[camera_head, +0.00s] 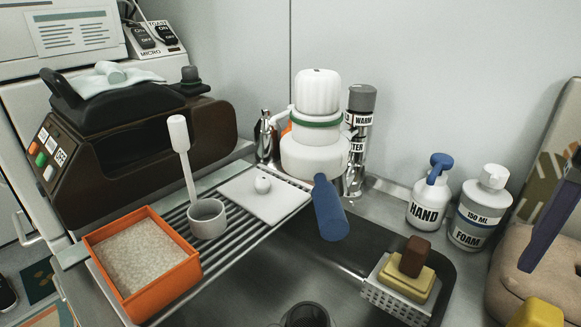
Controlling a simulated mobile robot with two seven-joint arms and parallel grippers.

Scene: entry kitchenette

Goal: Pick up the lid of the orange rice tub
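The orange rice tub (188,278) stands on the left end of the metal rack. It is uncovered and filled with pale grains. A grey-white measuring cup (207,219) with an upright white handle stands between the tub and the lid. Neither of my grippers shows in this view.
A white fixture with a green ring (312,153) and a blue handle (329,210) stands close to the lid's right. A dark brown appliance (190,140) is behind left. The soap holder (398,290) and two pump bottles (428,205) are right. The sink lies in front.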

